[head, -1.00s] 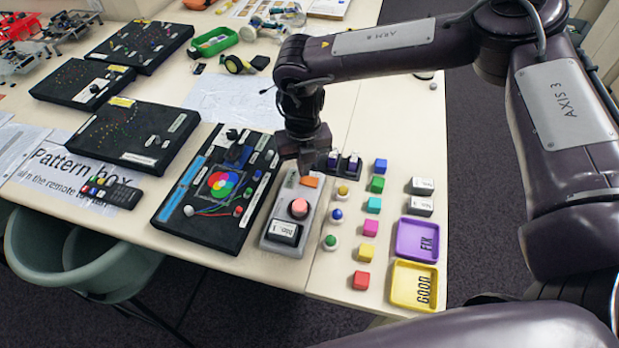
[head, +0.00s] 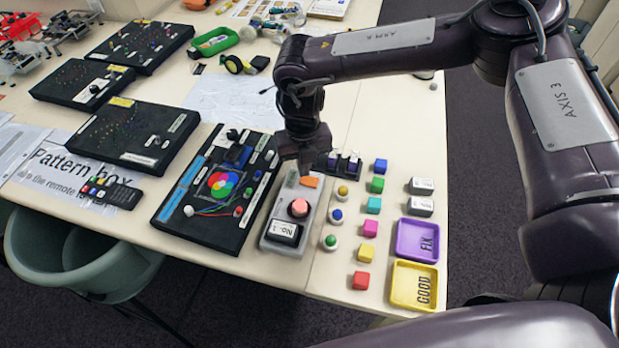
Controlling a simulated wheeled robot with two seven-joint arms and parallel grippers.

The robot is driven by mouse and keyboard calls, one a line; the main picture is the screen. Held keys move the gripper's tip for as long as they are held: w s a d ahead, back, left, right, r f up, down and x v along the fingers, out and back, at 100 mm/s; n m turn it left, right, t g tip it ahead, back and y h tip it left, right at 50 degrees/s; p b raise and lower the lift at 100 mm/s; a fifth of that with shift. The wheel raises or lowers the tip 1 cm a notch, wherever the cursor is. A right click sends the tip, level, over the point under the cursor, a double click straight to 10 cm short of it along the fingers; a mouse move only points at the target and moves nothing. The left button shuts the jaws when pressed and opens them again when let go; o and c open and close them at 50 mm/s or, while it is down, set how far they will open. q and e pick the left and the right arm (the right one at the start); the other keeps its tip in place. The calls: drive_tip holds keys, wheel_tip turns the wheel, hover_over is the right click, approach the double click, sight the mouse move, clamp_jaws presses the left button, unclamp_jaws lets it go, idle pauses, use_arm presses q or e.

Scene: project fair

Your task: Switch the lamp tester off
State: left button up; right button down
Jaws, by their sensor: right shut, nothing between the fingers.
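The lamp tester (head: 272,238) is a grey box near the table's front edge. It bears a salmon-pink dome (head: 299,208), a black block marked No. 1 (head: 284,232) and an orange switch (head: 308,181) at its far end. I cannot tell for sure whether the dome is lit. My right gripper (head: 305,170) points down, shut and empty, right at the far end of the tester beside the orange switch. Its fingertips partly hide that end, and I cannot tell whether they touch the switch. My left gripper is out of view.
A black board with a colour wheel (head: 223,184) lies close left of the tester. Coloured cubes and round buttons stand to the right, with a purple tray (head: 417,240) and a yellow tray (head: 414,286). A dark holder (head: 343,163) stands just right of the gripper.

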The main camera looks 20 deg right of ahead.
drive_tip(key=shift+f+b, duration=0.55)
drive_tip(key=shift+f, duration=0.4)
idle(0.8)
drive_tip(key=shift+r, duration=0.15)
wheel_tip(320, 180, up, 7)
drive_tip(key=p, duration=0.5)
drive_tip(key=shift+p, duration=0.35)
idle(0.3)
